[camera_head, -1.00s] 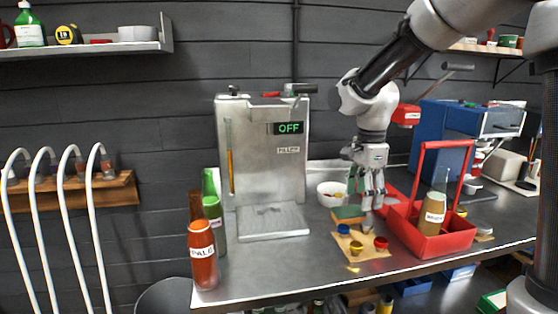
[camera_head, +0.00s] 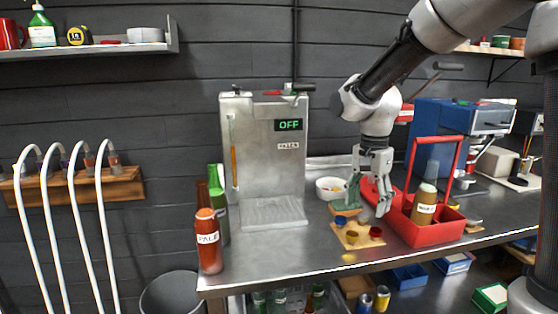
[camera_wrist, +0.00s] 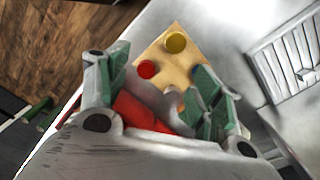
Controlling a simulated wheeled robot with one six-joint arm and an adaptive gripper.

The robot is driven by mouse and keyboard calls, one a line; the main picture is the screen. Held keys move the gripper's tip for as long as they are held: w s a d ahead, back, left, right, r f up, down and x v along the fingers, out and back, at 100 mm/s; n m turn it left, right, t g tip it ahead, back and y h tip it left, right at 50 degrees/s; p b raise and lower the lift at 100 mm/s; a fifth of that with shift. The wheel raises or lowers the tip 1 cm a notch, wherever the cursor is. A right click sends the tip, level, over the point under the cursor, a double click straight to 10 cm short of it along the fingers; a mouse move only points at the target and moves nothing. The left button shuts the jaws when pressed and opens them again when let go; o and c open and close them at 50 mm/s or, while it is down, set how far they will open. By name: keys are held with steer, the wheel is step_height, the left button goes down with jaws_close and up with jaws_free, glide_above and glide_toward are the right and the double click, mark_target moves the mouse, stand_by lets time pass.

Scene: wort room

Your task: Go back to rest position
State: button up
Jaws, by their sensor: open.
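My gripper (camera_head: 369,199) hangs from my arm above the steel counter (camera_head: 270,258), between the filler and the red bottle carrier. The wrist view shows the board (camera_wrist: 187,68) with a yellow cap (camera_wrist: 176,42) and a red cap (camera_wrist: 146,69). Whether the fingers touch anything cannot be told.
The red carrier (camera_head: 428,234) with a labelled bottle (camera_head: 424,206) stands close right of my gripper. The filler (camera_head: 262,150), reading OFF, stands left. A white bowl (camera_head: 328,188) is behind. Labelled PALE, a bottle (camera_head: 208,240) stands at the counter's left end beside green and brown bottles.

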steer(key=s+d+r+n+t, duration=0.2)
steer(key=s+d+r+n, duration=0.2)
steer(key=s+d, duration=0.3)
steer(key=s+d+r+n+t, duration=0.2)
steer(key=s+d+r+n, duration=0.2)
steer(key=s, duration=0.9)
steer(key=d+n, duration=0.1)
steer(key=d, duration=0.2)
steer(key=shift+s+d+r+n+t, duration=0.15)
steer(key=shift+s+n+t, duration=0.15)
steer(key=shift+n+t, duration=0.1)
